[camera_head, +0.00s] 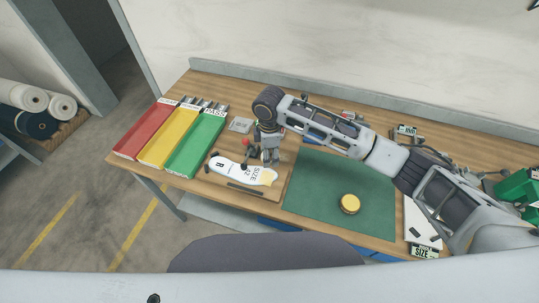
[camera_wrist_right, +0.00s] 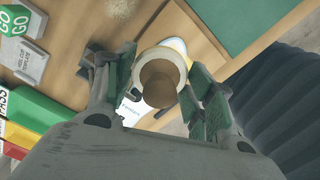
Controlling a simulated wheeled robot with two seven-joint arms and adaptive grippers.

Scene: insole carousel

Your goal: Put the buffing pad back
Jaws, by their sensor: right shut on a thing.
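My right gripper (camera_head: 269,159) points down over the far side of the white insole (camera_head: 232,169), marked SIZE 42, with a yellow patch at its right end. In the right wrist view my right gripper (camera_wrist_right: 160,88) is shut on the buffing pad (camera_wrist_right: 159,78): a brown knob on a round cream disc, held between the green-lined fingers. The pad is in front of part of the insole there; I cannot tell whether it touches it. In the head view the pad is not clearly visible behind the gripper. My left gripper is not in view.
Red (camera_head: 149,128), yellow (camera_head: 172,136) and green (camera_head: 197,145) trays stand at the left. A green mat (camera_head: 322,190) bears a round yellow-topped tin (camera_head: 349,203), with free room around it. My right arm crosses the table's right.

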